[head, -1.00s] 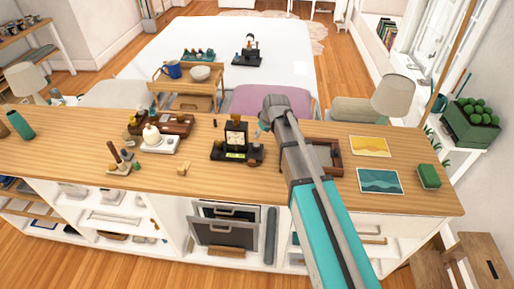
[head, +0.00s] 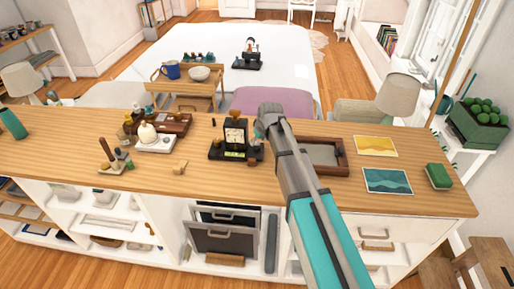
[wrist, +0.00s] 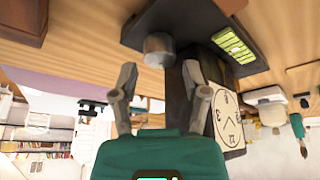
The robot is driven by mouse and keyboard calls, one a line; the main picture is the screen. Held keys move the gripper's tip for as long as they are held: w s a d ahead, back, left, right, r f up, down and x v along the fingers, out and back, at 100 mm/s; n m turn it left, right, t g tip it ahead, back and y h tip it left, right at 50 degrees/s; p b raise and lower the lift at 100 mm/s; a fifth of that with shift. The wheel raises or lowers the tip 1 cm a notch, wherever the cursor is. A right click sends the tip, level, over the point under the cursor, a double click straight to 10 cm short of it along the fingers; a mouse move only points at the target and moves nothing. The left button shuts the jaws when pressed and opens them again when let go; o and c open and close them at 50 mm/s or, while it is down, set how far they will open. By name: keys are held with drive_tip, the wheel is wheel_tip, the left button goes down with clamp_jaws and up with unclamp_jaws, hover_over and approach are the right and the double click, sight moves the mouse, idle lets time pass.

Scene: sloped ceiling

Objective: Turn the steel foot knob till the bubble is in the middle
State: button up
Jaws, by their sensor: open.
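A dark clock (head: 235,135) with a cream dial stands on a black base (head: 219,153) on the wooden counter. A green level vial (head: 236,155) is set in the base's front; it shows larger in the wrist view (wrist: 235,44). I cannot make out the bubble's place. The steel foot knob (wrist: 158,48) sits at the base's end in the upside-down wrist view. My gripper (wrist: 158,70) is open, its fingers on either side of the line to the knob, which appears just beyond the fingertips. In the head view my gripper (head: 262,126) is right of the clock.
A framed tray (head: 325,156) lies right of the base, partly behind my arm. Two pictures (head: 388,181) and a green block (head: 438,175) lie farther right. A white scale (head: 155,143) stands left. The counter right of the block is clear.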

drive_tip(key=shift+b+x, duration=0.9)
drive_tip(key=shift+x, duration=0.4)
clamp_jaws()
drive_tip(key=shift+n+g+y, duration=0.5)
drive_tip(key=shift+n, duration=1.1)
unclamp_jaws()
